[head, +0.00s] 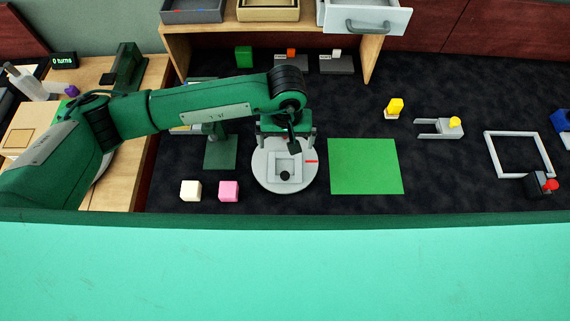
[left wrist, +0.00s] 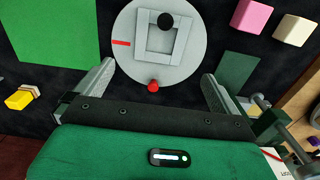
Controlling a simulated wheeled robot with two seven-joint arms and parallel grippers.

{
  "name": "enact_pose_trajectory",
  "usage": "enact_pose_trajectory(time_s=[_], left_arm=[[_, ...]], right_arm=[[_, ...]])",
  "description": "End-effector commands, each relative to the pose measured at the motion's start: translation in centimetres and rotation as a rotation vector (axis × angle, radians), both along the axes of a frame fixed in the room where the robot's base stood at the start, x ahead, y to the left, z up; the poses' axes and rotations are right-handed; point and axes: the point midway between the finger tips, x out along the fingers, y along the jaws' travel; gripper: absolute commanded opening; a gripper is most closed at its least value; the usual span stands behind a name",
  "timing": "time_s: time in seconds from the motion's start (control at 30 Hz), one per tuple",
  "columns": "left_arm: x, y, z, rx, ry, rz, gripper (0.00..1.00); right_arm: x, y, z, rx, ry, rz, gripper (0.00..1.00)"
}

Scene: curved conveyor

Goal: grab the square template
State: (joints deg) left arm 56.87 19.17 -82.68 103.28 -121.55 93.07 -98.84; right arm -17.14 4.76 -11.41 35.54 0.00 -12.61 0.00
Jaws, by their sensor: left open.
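A grey square frame with a square opening (head: 296,166) lies on a round light-grey disc (head: 263,175). A black ball stands at its near side in the head view. The frame (left wrist: 144,38) and disc (left wrist: 130,60) also show in the left wrist view, with a red stripe on the disc and a red ball by its edge. My left gripper (head: 286,138) is open and empty above the far edge of the disc, its fingers (left wrist: 158,80) apart and pointing toward the disc. A larger pale square frame (head: 488,155) lies at the far right. My right gripper is out of view.
A green square mat (head: 365,166) lies right of the disc. White (head: 190,191) and pink (head: 229,191) cubes lie at its left. A dark green stand (head: 220,153) is close by. A wooden shelf (head: 370,55) stands behind.

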Motion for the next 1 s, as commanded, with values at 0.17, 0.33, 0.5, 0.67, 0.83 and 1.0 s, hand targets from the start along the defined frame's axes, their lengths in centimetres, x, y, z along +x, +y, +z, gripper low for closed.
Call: enact_pose_trajectory(time_s=[0.17,0.33,0.5,0.67,0.83,1.0], left_arm=[[-0.3,0.0,-3.5,0.0,0.007,0.002,1.0],[-0.2,0.0,-6.0,-0.002,0.005,0.002,1.0],[-0.2,0.0,-6.9,-0.004,0.004,0.002,1.0],[-0.7,0.1,-8.3,-0.004,0.007,0.003,1.0],[-0.7,0.2,-10.6,-0.003,0.006,0.004,1.0],[-0.7,0.2,-11.8,-0.004,0.004,0.002,1.0]], right_arm=[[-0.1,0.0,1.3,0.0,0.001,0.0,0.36],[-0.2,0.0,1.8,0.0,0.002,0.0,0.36],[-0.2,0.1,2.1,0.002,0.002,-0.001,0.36],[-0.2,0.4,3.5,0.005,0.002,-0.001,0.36],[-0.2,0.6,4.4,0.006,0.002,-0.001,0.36],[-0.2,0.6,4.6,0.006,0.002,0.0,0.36]])
